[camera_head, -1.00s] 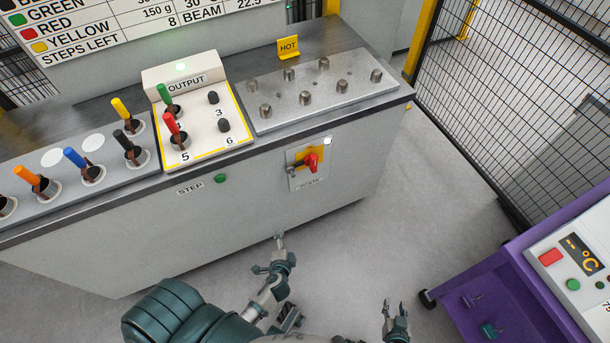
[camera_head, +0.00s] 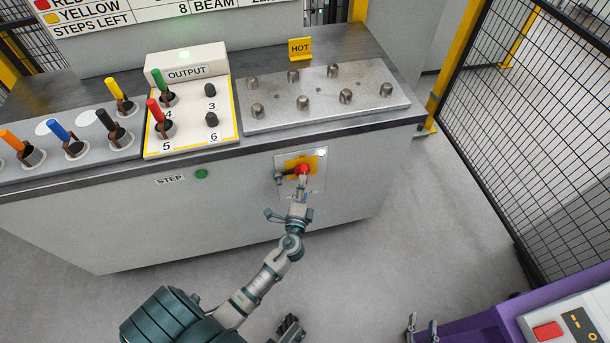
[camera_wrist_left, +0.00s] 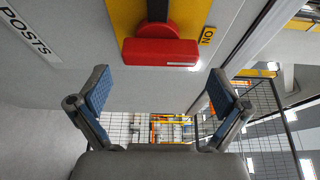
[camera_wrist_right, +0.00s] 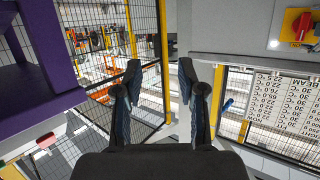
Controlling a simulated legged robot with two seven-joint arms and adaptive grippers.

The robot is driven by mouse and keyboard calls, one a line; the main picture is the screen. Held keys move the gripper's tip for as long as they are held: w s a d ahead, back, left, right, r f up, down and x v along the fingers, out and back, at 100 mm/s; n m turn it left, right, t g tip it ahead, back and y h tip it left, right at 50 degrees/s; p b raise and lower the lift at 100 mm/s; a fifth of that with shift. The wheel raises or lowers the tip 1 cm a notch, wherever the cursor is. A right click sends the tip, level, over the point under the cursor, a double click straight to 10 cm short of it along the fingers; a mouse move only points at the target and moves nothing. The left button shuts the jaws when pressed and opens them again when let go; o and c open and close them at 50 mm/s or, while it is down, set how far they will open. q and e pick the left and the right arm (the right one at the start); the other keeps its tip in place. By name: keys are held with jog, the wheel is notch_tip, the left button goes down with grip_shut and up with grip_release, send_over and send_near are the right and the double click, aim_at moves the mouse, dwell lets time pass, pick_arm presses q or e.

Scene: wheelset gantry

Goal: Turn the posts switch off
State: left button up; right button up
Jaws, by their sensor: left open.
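The posts switch (camera_head: 302,169) is a red handle on a yellow plate on the cabinet front. In the left wrist view its red handle (camera_wrist_left: 160,52) lies just beyond my fingers, with an ON label beside it and a POSTS label (camera_wrist_left: 28,35) at left.
A padlock-like grey piece (camera_head: 279,178) sits left of the handle. A green STEP button (camera_head: 202,174) is further left. A purple cart (camera_head: 480,325) is lower right.

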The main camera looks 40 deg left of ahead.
pick_arm(q)
jog(key=x, duration=0.4)
jog(key=shift+a+f, duration=0.1)
jog(key=shift+w+a, duration=0.35)
jog(key=shift+a, duration=0.1)
jog(key=shift+d, duration=0.2)
jog(key=c, duration=1.3)
jog(key=shift+s, duration=0.1)
jog(key=shift+c, duration=0.3)
pick_arm(e)
jog(key=shift+w+a+r+t, duration=0.25)
jog(key=shift+a+r+t, duration=0.1)
jog(key=shift+r+t, duration=0.05)
